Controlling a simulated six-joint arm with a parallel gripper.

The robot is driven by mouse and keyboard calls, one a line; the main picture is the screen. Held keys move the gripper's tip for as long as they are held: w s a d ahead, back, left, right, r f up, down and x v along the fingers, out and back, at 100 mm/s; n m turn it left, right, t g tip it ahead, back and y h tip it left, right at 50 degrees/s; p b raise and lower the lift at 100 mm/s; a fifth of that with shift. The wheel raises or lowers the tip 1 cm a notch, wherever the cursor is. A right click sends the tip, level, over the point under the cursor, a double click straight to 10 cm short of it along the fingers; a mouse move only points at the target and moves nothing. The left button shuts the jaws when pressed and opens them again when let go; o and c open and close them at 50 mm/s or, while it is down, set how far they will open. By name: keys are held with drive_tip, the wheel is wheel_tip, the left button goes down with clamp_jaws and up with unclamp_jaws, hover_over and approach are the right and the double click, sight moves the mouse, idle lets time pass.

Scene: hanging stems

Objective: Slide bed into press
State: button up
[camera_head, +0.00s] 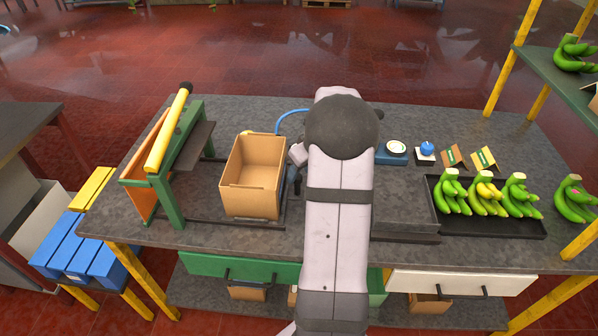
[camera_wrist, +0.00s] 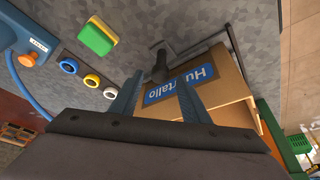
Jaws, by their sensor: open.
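An open, empty-looking cardboard box (camera_head: 252,175) stands on the dark sliding bed (camera_head: 238,220), to the right of the press. The press (camera_head: 170,165) has a green frame and a yellow bar across its top. Dark rails run along the table between press and box. In the wrist view the box (camera_wrist: 222,85) shows a blue label. A dark handle (camera_wrist: 160,66) on a metal bar, apparently the bed's, lies just beyond my gripper (camera_wrist: 158,92). My gripper is open, its two fingers apart beside the box. In the head view my arm hides most of it.
A black tray of green bananas (camera_head: 485,222) and small cards stand at the right. A blue scale (camera_head: 391,155) sits behind my arm. The wrist view shows a green-yellow block (camera_wrist: 97,36) and coloured rings (camera_wrist: 92,80) nearby. A blue hose curves behind the box.

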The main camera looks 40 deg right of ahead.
sight(229, 170)
drive_tip(key=shift+x, duration=1.15)
clamp_jaws()
drive_tip(key=shift+w+a, duration=0.1)
drive_tip(key=w+a+p, duration=0.1)
drive_tip(key=w+a, duration=1.3)
drive_tip(key=shift+w+a, duration=0.3)
drive_tip(key=shift+w+a+r, duration=0.1)
drive_tip(key=shift+w+a, duration=0.05)
drive_tip(key=shift+a, duration=0.05)
